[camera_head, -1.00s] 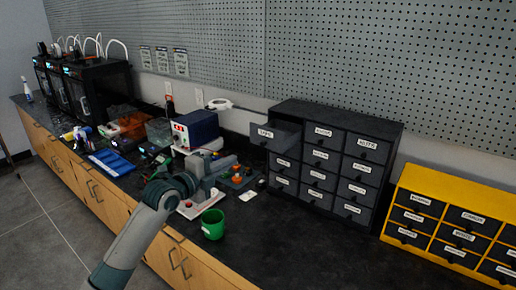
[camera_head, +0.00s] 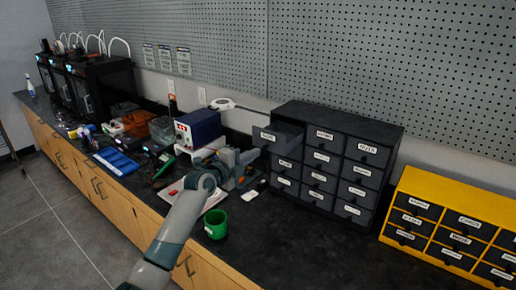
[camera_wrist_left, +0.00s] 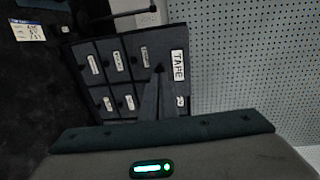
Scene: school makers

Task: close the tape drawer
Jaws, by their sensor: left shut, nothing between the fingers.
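The tape drawer (camera_head: 263,142) is at the top left of the black drawer cabinet (camera_head: 345,118) and stands pulled out past its neighbours. Its TAPE label is readable in the wrist view, where the drawer front (camera_wrist_left: 178,88) lies just beyond the fingers. My left gripper (camera_head: 255,155) is in front of the drawer, at its lower left. In the wrist view its fingers (camera_wrist_left: 159,72) are together and empty, overlapping the drawer front; I cannot tell whether they touch it. My right gripper is not in view.
A green mug (camera_head: 215,226) stands near the counter's front edge. A blue power supply (camera_head: 198,128) stands behind my left arm. A yellow drawer cabinet (camera_head: 455,187) is at the right.

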